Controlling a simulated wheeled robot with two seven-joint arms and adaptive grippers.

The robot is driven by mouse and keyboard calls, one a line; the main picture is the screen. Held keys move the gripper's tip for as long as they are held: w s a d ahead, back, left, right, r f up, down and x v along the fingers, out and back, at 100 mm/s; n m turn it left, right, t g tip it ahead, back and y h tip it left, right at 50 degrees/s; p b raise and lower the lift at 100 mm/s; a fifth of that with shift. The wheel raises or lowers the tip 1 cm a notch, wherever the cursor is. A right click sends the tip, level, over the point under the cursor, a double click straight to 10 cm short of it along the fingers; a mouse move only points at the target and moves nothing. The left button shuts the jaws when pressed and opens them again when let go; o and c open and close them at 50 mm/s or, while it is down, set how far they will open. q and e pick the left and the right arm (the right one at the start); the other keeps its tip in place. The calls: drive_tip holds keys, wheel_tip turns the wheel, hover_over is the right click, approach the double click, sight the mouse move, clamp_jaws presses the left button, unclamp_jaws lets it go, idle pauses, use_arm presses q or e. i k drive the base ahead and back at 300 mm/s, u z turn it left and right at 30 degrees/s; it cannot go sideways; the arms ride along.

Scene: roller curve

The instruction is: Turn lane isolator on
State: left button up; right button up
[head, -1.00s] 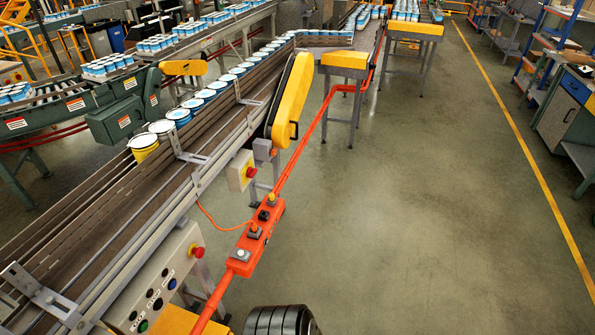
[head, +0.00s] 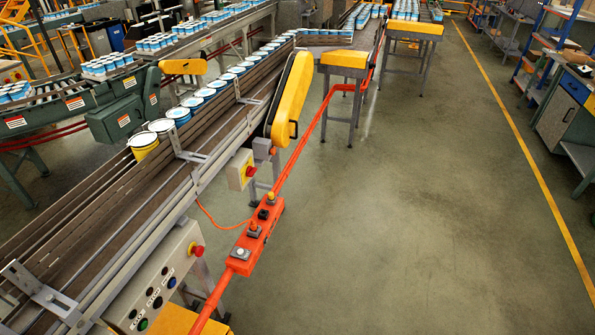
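A yellow-and-grey box with a red knob (head: 241,170), which looks like a rotary isolator, is mounted on the near side of the conveyor (head: 128,205), below the yellow guard. The knob's on or off position is too small to tell. An orange box (head: 254,238) with several small buttons or switches sits on the orange rail in front of the conveyor. A grey control panel (head: 158,287) with a red mushroom button (head: 196,250) and several other buttons is at the lower left; its labels are unreadable. Neither of my grippers is in view.
Blue-and-white cans (head: 179,116) stand in a row on the conveyor, a yellow one (head: 143,145) at the near end. A yellow guard (head: 290,100) and orange rail (head: 300,150) edge the walkway. The floor (head: 420,220) to the right is clear up to the shelves.

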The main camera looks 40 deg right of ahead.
sight(250, 171)
drive_tip(key=z, duration=0.05)
drive_tip(key=k, duration=0.15)
drive_tip(key=z, duration=1.25)
drive_tip(key=i, duration=1.35)
drive_tip(key=u, duration=0.65)
drive_tip(key=i, duration=0.6)
drive_tip(key=u, duration=0.55)
